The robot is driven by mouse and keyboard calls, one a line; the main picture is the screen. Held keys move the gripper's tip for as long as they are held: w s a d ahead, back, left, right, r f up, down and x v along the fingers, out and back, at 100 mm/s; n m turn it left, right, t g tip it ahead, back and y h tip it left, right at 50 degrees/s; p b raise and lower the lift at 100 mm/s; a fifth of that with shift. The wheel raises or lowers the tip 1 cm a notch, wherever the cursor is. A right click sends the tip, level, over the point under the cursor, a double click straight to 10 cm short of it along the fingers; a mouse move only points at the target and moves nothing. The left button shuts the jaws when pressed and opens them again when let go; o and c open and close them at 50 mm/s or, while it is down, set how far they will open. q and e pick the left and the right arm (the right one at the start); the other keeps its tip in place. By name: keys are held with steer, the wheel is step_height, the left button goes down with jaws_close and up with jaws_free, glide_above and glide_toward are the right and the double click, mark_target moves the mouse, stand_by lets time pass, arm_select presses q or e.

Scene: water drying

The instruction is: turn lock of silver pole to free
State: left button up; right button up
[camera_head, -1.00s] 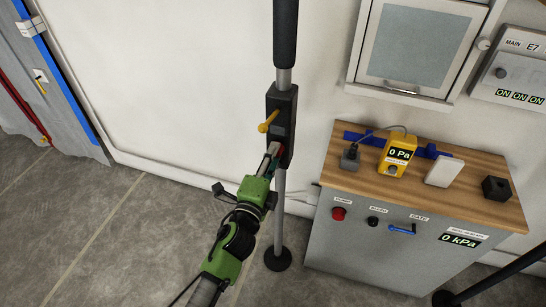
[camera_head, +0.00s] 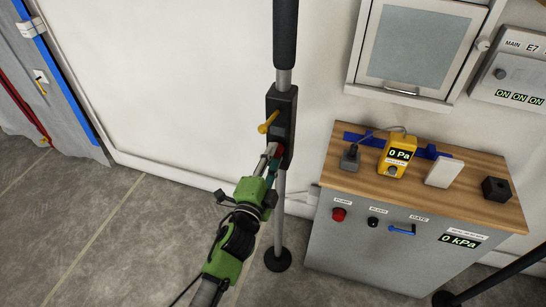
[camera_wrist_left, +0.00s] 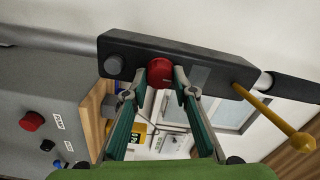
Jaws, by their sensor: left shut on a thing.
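The silver pole (camera_head: 279,200) stands upright on a round black foot, with a black grip at its top. A black lock housing (camera_head: 282,103) sits on it; it spans the left wrist view (camera_wrist_left: 190,65). Below the lever is a red knob (camera_wrist_left: 160,72), partly covered by my fingers in the head view. My left gripper (camera_head: 277,152) is shut on the red knob, a fingertip on each side of it. My right gripper is out of view.
A grey cabinet with a wooden top (camera_head: 345,132) stands right of the pole, carrying a yellow gauge (camera_head: 397,153), a white block (camera_head: 444,172) and a black block (camera_head: 496,188). A wall cabinet (camera_head: 407,45) hangs above. The floor left of my arm is clear.

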arm_select(q)
steer(key=o, duration=1.1)
steer(key=v, duration=1.2)
steer(key=s+a+f+n+g+y, duration=0.1)
steer(key=s+a+f+n+g, duration=0.25)
steer(key=f, duration=0.85)
steer(key=s+a+f+n+g+y, duration=0.15)
steer(key=s+f, duration=0.25)
steer(key=f, duration=0.8)
steer(key=s+a+f+n+g+y, duration=0.1)
steer(key=s+a+f+n+g, duration=0.25)
steer(key=f, duration=0.85)
steer(key=s+a+f+n+g, duration=0.2)
steer(key=s+f, duration=0.4)
steer(key=s, duration=0.4)
steer(key=s+a+f+n+g+y, duration=0.1)
steer(key=s+a+f+n+g, duration=0.2)
steer(key=s, duration=0.7)
steer(key=s+a+f+n+g+y, duration=0.1)
steer(key=s+a+f+n+g, duration=0.1)
steer(key=s+a+f, duration=0.4)
steer(key=shift+s+a+f+n+g, duration=0.1)
steer(key=shift+s+f+n+g, duration=0.1)
steer(key=shift+s+f, duration=0.9)
steer(key=shift+s+a+f+n+g, duration=0.1)
steer(key=shift+s+f+g, duration=0.05)
steer(key=shift+s+f, duration=0.9)
